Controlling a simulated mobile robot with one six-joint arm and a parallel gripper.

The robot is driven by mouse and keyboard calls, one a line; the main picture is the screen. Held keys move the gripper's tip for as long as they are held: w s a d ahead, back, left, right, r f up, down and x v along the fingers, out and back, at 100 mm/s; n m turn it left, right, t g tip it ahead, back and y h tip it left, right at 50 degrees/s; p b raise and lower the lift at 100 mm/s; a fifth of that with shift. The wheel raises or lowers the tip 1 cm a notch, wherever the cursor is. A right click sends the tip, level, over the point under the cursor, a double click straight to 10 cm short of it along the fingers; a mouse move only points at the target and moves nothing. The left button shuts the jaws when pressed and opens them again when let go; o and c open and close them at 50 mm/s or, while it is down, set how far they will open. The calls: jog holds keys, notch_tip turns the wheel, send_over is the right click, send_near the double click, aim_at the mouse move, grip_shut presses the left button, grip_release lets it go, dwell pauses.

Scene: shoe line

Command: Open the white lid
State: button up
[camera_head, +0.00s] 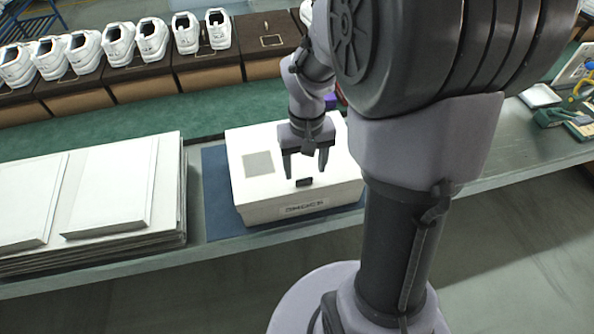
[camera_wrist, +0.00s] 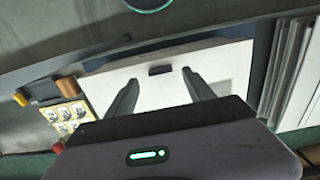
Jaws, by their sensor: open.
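A white box with a closed white lid (camera_head: 250,140) stands on a blue mat (camera_head: 217,190) on the bench in the head view. The lid has a grey square on top and a small dark tab (camera_head: 304,182) at its front edge. My gripper (camera_head: 305,178) is open and empty, pointing down over the front part of the lid, with the dark tab between its fingertips in the picture. In the wrist view the lid (camera_wrist: 225,65) lies beyond my open fingers (camera_wrist: 160,80), and the dark tab (camera_wrist: 160,70) shows ahead of them. I cannot tell whether the fingers touch anything.
Stacked white flat panels (camera_head: 110,190) lie left of the box. A row of white shoes (camera_head: 120,40) on brown blocks runs along the back. Tools (camera_head: 560,115) lie at the far right. A tray of small parts (camera_wrist: 66,118) shows in the wrist view.

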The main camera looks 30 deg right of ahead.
aim_at(304, 179)
notch_tip(304, 179, down, 4)
jog(key=shift+f+b, duration=0.25)
jog(key=shift+b, duration=0.4)
grip_shut()
jog(key=shift+r, duration=0.1)
